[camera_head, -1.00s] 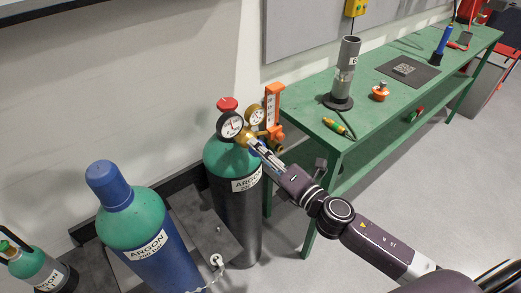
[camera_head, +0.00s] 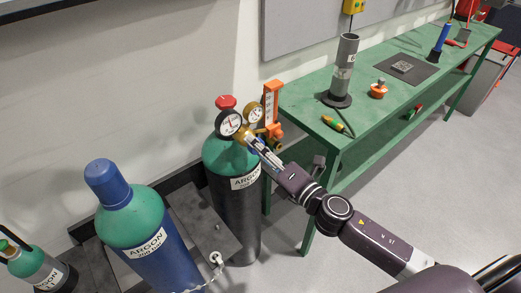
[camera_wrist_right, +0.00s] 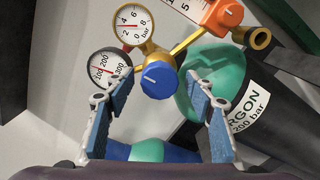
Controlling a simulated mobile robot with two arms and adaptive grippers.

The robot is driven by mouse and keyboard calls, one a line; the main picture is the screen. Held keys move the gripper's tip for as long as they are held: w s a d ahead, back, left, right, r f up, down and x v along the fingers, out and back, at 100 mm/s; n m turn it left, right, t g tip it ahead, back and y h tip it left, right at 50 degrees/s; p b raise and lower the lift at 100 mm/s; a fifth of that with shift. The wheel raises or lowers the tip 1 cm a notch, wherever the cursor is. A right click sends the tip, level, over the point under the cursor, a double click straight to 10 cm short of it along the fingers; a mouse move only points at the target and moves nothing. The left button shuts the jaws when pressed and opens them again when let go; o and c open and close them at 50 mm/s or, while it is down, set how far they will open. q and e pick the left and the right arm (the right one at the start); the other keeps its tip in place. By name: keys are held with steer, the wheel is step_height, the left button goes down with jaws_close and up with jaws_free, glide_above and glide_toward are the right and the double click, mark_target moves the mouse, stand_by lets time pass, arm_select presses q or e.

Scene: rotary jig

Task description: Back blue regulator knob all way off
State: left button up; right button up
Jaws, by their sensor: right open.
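The blue regulator knob (camera_wrist_right: 158,80) shows in the right wrist view, on the front of the brass regulator (camera_wrist_right: 185,45). It carries a white pointer mark. My right gripper (camera_wrist_right: 160,95) is open, with one blue-padded finger on each side of the knob's lower area; whether either finger touches it I cannot tell. In the head view my right gripper (camera_head: 257,146) reaches up to the regulator (camera_head: 268,131), and the knob is hidden there. The low-pressure gauge (camera_wrist_right: 132,24) and the high-pressure gauge (camera_wrist_right: 108,68) sit beside the knob. My left gripper is not in view.
The regulator sits on a black and green argon cylinder (camera_head: 238,205) with a red valve handwheel (camera_head: 226,103). An orange flowmeter (camera_head: 272,102) stands beside it. A capped blue cylinder (camera_head: 150,240) is at left. The green bench (camera_head: 310,100) is close on the right.

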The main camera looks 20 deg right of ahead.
steer(key=shift+s, duration=0.1)
steer(key=v, duration=1.2)
stand_by(0.4)
